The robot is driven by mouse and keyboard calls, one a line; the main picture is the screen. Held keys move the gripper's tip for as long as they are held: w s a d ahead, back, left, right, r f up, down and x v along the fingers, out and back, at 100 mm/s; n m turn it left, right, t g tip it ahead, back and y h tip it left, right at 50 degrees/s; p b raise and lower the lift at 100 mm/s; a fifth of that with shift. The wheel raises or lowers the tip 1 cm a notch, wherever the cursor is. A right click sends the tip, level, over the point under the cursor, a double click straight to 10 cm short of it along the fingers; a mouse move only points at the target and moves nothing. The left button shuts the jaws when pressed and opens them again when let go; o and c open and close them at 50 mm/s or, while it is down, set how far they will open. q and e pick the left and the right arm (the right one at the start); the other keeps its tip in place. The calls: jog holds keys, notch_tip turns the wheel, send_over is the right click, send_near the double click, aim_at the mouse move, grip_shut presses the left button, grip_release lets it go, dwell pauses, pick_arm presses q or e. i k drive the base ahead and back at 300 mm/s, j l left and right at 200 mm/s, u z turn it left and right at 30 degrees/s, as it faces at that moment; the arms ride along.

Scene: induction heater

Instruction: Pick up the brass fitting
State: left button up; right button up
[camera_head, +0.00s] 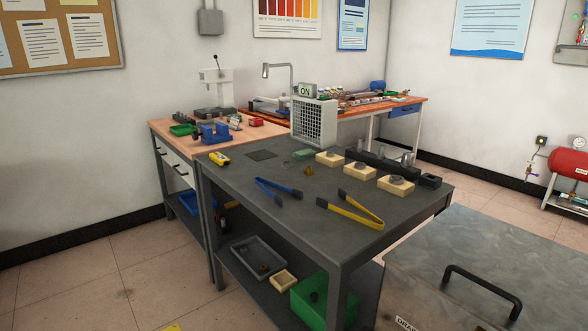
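A small brass-coloured piece (308,170), which looks like the brass fitting, sits on the dark grey table (240,187). It is behind the blue-handled tongs (278,189) and in front of the pale blocks. It is small in the view, so its exact shape is hard to tell. Nothing is touching it that I can see. Neither of my grippers shows in the head view.
Yellow-handled tongs (350,210) lie right of the blue ones. Pale blocks (361,171) bearing dark round pieces stand behind. A grey mesh-sided unit (314,122) with an "ON" sign stands at the back. A metal-topped cabinet (480,260) is at the right front.

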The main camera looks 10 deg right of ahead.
aim_at(309, 172)
jog(key=i+j, duration=0.65)
jog(key=j, duration=0.15)
